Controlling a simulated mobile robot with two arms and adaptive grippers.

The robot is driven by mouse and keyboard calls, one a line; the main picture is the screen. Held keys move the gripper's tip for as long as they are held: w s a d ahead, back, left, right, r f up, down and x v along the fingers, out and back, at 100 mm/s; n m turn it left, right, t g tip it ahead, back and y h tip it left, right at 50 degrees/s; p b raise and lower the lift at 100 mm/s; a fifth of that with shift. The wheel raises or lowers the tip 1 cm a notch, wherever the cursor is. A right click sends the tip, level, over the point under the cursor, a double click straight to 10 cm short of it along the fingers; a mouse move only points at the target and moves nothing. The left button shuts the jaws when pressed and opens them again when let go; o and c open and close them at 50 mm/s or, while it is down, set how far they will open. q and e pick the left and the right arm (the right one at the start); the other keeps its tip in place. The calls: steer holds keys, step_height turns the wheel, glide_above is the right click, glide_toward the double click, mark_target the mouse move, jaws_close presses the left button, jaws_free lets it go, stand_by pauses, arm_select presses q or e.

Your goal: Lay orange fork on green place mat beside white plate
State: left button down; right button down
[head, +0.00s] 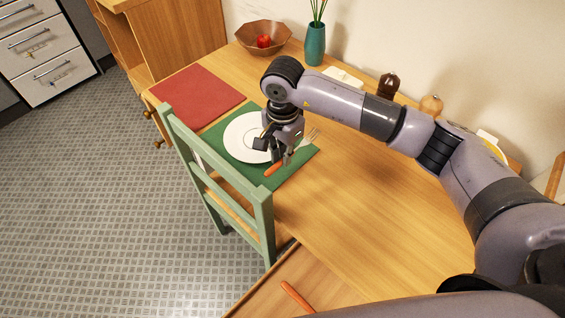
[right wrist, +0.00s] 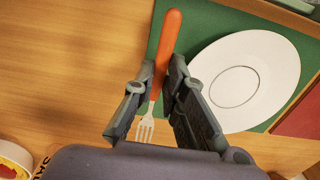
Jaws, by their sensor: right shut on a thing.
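The orange fork (head: 272,170) has an orange handle and pale metal tines. It lies across the right part of the green place mat (head: 303,160), beside the white plate (head: 238,137). My right gripper (head: 274,150) is over the mat, shut on the fork. In the right wrist view the fork (right wrist: 166,45) runs between the fingers (right wrist: 157,85), with its handle over the green mat (right wrist: 205,22) and its tines over bare wood. The plate (right wrist: 250,75) is to its right there. I cannot tell whether the fork touches the mat. My left gripper is out of view.
A green chair (head: 262,215) stands at the table's front edge. A red mat (head: 197,88) lies to the left. A bowl (head: 280,32) with a red fruit, a teal vase (head: 315,45) and mills (head: 388,87) stand behind. An orange-handled piece (head: 297,298) lies low in the picture.

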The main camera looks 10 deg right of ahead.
mark_target(283, 174)
steer(key=shift+f, duration=0.6)
step_height(283, 174, down, 4)
steer(key=shift+f, duration=0.1)
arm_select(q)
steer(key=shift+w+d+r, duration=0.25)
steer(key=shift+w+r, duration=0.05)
arm_select(e)
steer(key=shift+f, duration=0.1)
steer(key=c, duration=1.9)
jaws_free()
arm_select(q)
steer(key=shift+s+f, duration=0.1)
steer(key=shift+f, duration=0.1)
